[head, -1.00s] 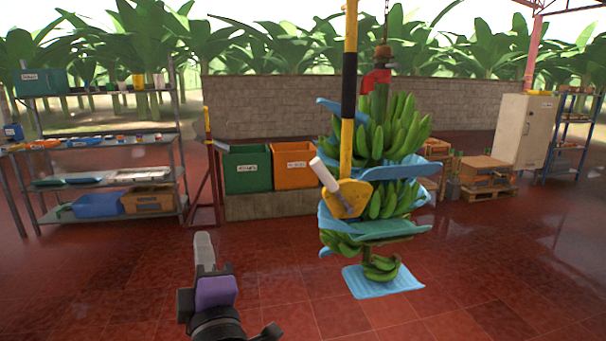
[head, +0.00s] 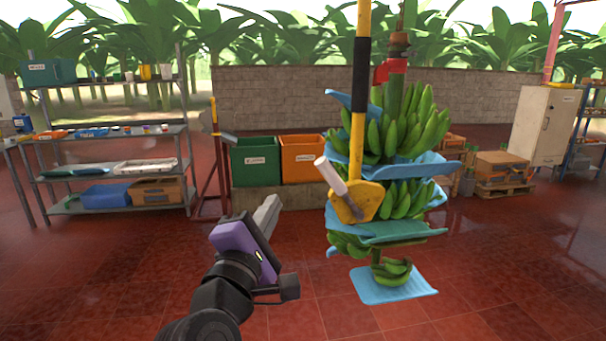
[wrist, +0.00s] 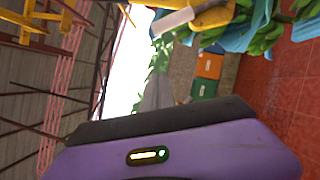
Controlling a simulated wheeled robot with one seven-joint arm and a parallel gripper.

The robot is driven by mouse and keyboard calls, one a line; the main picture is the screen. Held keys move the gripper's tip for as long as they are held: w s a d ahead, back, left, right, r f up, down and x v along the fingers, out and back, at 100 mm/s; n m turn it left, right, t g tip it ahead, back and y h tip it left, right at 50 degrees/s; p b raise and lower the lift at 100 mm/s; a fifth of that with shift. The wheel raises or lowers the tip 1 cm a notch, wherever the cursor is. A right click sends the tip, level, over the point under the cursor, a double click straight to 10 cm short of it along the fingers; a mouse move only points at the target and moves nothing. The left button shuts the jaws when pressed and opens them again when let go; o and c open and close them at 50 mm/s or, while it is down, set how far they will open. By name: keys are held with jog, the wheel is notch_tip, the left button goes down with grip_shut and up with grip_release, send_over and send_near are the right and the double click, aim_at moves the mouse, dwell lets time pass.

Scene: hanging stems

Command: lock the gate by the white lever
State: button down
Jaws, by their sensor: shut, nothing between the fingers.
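The white lever (head: 331,176) sticks out up and to the left from a yellow plate (head: 357,203) at the bottom of a yellow and black post (head: 360,90). This post stands in front of the hanging banana stem (head: 409,135). My gripper (head: 268,212) is shut and empty, left of the lever and below it, apart from it. In the wrist view the white lever (wrist: 172,22) shows at the top, beyond the gripper's fingers (wrist: 157,92), with part of the yellow plate (wrist: 212,15) beside it.
Blue sheets (head: 392,285) sit between and below the banana hands. A green crate (head: 254,162) and an orange crate (head: 301,158) stand behind. A metal shelf (head: 115,168) is at the left and a pale cabinet (head: 543,125) at the right. The red tiled floor in front is clear.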

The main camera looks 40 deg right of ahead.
jog(key=w+d+r+p, duration=0.2)
jog(key=d+r+p, duration=0.1)
jog(key=d, duration=0.7)
jog(key=shift+w+d+r+p, duration=0.15)
jog(key=shift+w+d+p, duration=0.15)
jog(key=shift+w+d, duration=0.1)
jog(key=shift+r, duration=0.1)
